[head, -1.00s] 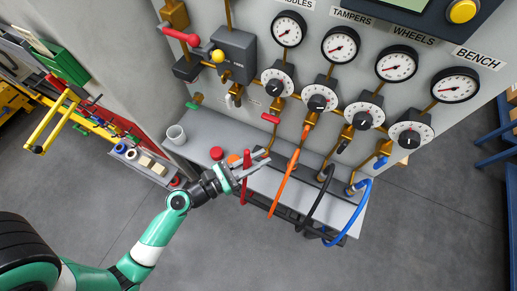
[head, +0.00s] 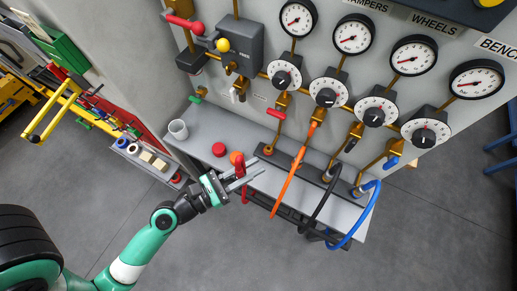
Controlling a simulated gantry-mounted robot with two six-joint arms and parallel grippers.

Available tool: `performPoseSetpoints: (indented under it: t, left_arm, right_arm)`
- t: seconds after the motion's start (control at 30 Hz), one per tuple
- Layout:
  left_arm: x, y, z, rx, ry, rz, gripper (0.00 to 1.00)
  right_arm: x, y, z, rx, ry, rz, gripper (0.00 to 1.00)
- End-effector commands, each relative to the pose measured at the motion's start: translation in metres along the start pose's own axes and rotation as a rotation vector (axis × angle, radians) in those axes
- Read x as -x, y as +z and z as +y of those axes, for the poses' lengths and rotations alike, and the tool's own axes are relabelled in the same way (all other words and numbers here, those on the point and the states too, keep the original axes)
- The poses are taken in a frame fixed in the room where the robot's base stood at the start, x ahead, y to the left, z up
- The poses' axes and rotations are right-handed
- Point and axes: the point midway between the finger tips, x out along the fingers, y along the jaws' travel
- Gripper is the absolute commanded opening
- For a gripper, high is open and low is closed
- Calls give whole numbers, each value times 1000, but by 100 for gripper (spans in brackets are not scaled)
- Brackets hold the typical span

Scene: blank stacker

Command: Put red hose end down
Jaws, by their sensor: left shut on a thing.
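My left gripper (head: 260,170) reaches in from the lower left over the front part of the grey shelf. It is shut on the red hose (head: 241,164), near its end, with the hose between its fingers. The red hose hangs below the fingers towards the shelf's front edge. The fingers partly cover the hose end, so I cannot tell whether it touches the shelf (head: 195,145). My right gripper is not in view.
An orange hose (head: 288,182), a black hose (head: 318,207) and a blue hose (head: 368,212) loop over the shelf's front to the right. A grey cup (head: 178,130), red button (head: 219,149) and orange knob (head: 236,157) are left and behind. Gauges (head: 298,19) and dials line the panel.

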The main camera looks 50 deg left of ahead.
Motion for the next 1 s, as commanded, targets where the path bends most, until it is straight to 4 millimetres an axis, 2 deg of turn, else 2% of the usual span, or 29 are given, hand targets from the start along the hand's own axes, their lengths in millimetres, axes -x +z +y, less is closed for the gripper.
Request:
performPoseSetpoints:
  t: [0.03, 0.13, 0.3, 0.43, 0.57, 0.8, 0.9, 1.0]
  left_arm:
    - [9, -26, -8, 3, -11, 2, 0]
    - [21, -46, -20, 3, -34, 2, 0]
    - [25, -54, -26, 0, -49, -4, 0]
    - [21, -54, -23, -1, -47, -5, 0]
    - [2, -66, -7, -4, -42, -8, 0]
    - [-53, -101, 34, -4, -47, -7, 0]
    - [-66, -128, 44, 0, -47, -5, 0]
    - [-76, -140, 51, -2, -49, -4, 0]
  right_arm:
    - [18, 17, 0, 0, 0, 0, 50]
    - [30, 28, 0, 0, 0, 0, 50]
    - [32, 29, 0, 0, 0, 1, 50]
    - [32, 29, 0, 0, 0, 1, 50]
    - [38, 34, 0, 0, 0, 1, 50]
    - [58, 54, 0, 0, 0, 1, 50]
    - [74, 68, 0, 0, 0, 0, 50]
    - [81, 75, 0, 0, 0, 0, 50]
